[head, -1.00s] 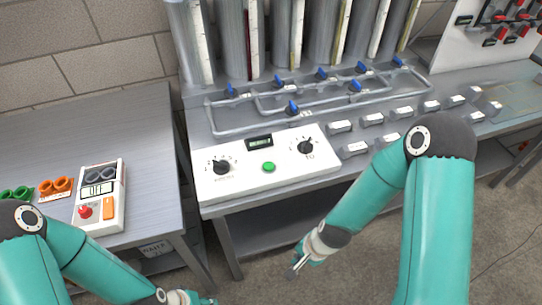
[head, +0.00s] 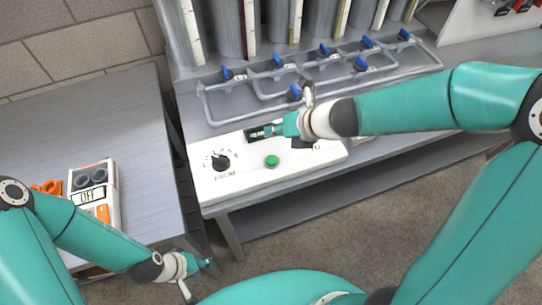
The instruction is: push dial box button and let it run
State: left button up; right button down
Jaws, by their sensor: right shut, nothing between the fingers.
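The white dial box (head: 235,183) lies on the grey bench. Its round green button (head: 272,161) is in plain view, with nothing touching it. The left dial (head: 221,162), marked FROM, is uncovered. My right gripper (head: 262,132) is shut and empty, reaching in from the right over the back part of the box. It is above and behind the button in the picture, by the small dark display. The right dial is mostly hidden under it. My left gripper (head: 199,279) is open and empty, low in front of the benches, away from the box.
A pipe rack with blue valves (head: 294,93) stands behind the box, close to my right arm. On the left table (head: 90,120) are a device reading OFF (head: 88,197) and orange rings (head: 46,187). A gap separates table and bench.

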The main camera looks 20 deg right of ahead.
aim_at(274, 160)
jog(key=shift+d+f, duration=0.1)
jog(key=shift+f, duration=0.05)
notch_tip(274, 160, down, 9)
jog(key=b, duration=0.9)
jog(key=shift+r, duration=0.2)
dwell(0.8)
jog(key=shift+f, duration=0.35)
jog(key=shift+s+f+b, duration=0.1)
jog(key=shift+f+b, duration=0.4)
jog(key=shift+b, duration=0.2)
dwell(0.5)
jog(key=shift+r, duration=0.1)
jog(key=shift+r+p, duration=0.85)
jog(key=shift+p, duration=0.1)
